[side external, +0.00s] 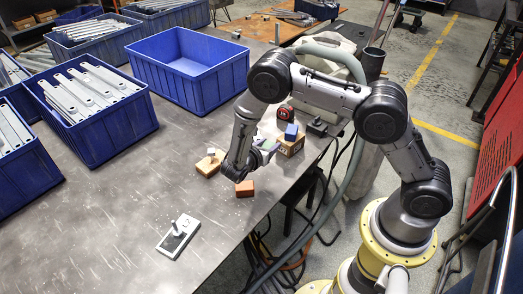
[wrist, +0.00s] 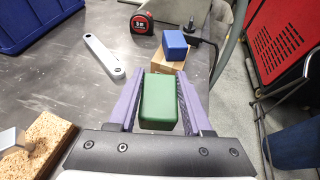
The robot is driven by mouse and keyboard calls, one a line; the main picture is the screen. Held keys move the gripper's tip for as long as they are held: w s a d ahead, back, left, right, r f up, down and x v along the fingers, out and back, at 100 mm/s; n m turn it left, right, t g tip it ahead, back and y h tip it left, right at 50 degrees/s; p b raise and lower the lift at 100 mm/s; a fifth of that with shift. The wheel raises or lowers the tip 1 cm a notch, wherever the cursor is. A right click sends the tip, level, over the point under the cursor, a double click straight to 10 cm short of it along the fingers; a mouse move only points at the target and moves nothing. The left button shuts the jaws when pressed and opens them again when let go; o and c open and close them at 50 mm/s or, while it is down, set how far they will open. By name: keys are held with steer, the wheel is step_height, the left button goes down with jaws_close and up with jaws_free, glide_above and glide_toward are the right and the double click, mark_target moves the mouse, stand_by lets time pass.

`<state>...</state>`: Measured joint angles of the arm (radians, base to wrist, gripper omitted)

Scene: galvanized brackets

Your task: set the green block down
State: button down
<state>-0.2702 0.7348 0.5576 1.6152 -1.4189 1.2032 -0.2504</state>
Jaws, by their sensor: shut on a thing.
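The green block (wrist: 158,98) sits between the two purple fingers of my gripper (wrist: 159,76) in the wrist view. The fingers are shut on its left and right sides. In the side view my gripper (side external: 262,147) is over the right part of the metal table, and only a small bit of green shows at its fingers. The underside of the green block is hidden, and I cannot tell whether it touches anything below.
A blue block (wrist: 175,44) rests on a wooden block (wrist: 176,65), just beyond the green block. A tape measure (wrist: 143,25) and a metal bracket (wrist: 103,57) lie farther off. A red-orange block (side external: 245,188) is near the table edge. An empty blue bin (side external: 187,70) stands behind.

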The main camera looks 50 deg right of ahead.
steer(key=s+a+r, duration=0.2)
steer(key=s+r, duration=0.3)
steer(key=s, duration=0.4)
steer(key=w+a+n+t+y, duration=0.7)
steer(key=w+a+n+t, duration=0.25)
steer(key=w+a, duration=0.5)
steer(key=s+a+n+y, duration=0.3)
steer(key=a+n+y, duration=0.85)
steer(key=a, duration=1.45)
steer(key=m, duration=0.1)
glide_above(120, 254)
step_height(120, 254, down, 10)
steer(key=shift+f, duration=1.55)
steer(key=shift+f, duration=0.2)
